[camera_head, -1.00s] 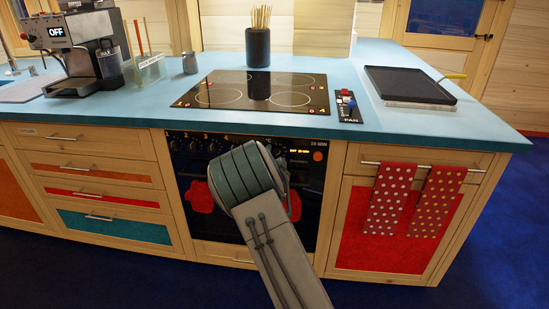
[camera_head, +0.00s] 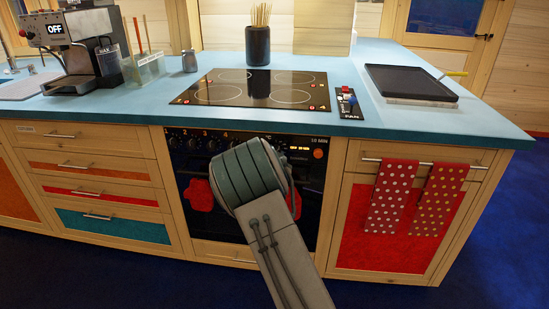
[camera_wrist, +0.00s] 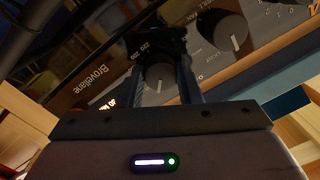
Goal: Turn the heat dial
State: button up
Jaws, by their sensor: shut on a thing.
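In the wrist view, a round dark dial (camera_wrist: 158,84) with a pale pointer mark sits between the two fingers of my gripper (camera_wrist: 162,70). Numbers that look like 250 and 200 are printed beside it. The fingers are closed on its sides. A second round knob (camera_wrist: 226,32) with a white mark is apart from the gripper, at the upper right. In the head view, my arm covers the middle of the oven control panel (camera_head: 208,142), so the held dial and my fingertips are hidden there.
The oven is below a black cooktop (camera_head: 260,90) in a blue counter (camera_head: 420,124). Red mitts (camera_head: 200,195) hang at the oven door. Dotted towels (camera_head: 392,197) hang from a handle at the right. A coffee machine (camera_head: 90,55) stands at the left.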

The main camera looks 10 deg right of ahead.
jog(key=shift+a+r+n+b, duration=0.1)
jog(key=shift+n+b, duration=0.35)
jog(key=shift+n, duration=3.65)
jog(key=o, duration=1)
jog(key=shift+c, duration=0.2)
jog(key=p+v, duration=0.1)
jog(key=v, duration=1.2)
jog(key=shift+s+a+r, duration=0.2)
jog(key=shift+s+a, duration=0.1)
